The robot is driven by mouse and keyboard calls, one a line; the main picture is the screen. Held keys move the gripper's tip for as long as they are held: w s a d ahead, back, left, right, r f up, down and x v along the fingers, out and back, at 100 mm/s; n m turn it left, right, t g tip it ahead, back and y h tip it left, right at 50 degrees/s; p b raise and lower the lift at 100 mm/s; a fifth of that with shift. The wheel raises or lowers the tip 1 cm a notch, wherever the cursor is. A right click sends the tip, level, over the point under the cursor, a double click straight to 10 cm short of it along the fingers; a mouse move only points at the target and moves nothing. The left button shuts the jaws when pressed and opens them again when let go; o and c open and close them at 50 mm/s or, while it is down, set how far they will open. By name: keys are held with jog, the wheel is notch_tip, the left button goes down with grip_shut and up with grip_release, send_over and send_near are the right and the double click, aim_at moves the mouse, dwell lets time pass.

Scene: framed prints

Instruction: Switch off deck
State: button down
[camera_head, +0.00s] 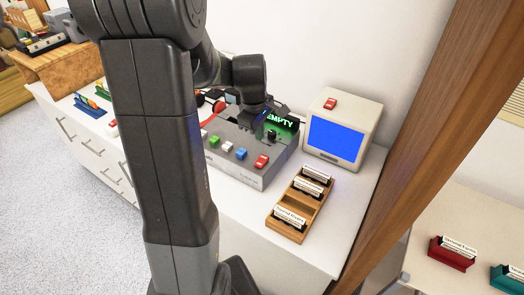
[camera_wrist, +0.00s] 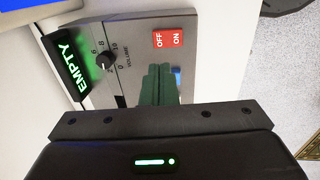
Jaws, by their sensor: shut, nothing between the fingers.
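The deck (camera_head: 236,172) is a grey box on the white cabinet, with a row of coloured buttons and a lit green "EMPTY" display (camera_head: 281,122). Its red switch (camera_head: 261,161) sits at the front right corner. In the wrist view the switch (camera_wrist: 168,38) reads OFF and ON; I cannot tell which side is pressed. A black volume knob (camera_wrist: 104,59) lies between switch and display. My gripper (camera_wrist: 158,84) is shut and empty over the deck, with the switch just beyond its fingertips. In the head view my gripper (camera_head: 262,117) partly hides the deck's back and its tips are unclear.
A small cream monitor (camera_head: 340,129) with a blue screen stands right of the deck, a red button on top. A wooden rack (camera_head: 284,226) with labelled black pieces lies in front of it. A wooden post (camera_head: 412,130) rises at the right.

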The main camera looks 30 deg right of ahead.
aim_at(262, 158)
jog(key=f, duration=0.3)
jog(key=d+f, duration=0.1)
jog(key=f, duration=0.5)
jog(key=shift+w+d+f+p, duration=0.15)
jog(key=shift+w+p, duration=0.15)
jog(key=shift+p, duration=0.05)
jog(key=shift+d+p, duration=0.1)
jog(key=shift+p, duration=0.35)
jog(key=shift+w+f+y, duration=0.1)
jog(key=shift+f+y, duration=0.1)
jog(key=shift+y, duration=0.1)
jog(key=shift+s+a+r, duration=0.1)
jog(key=shift+s+a, duration=0.35)
jog(key=shift+a, duration=0.25)
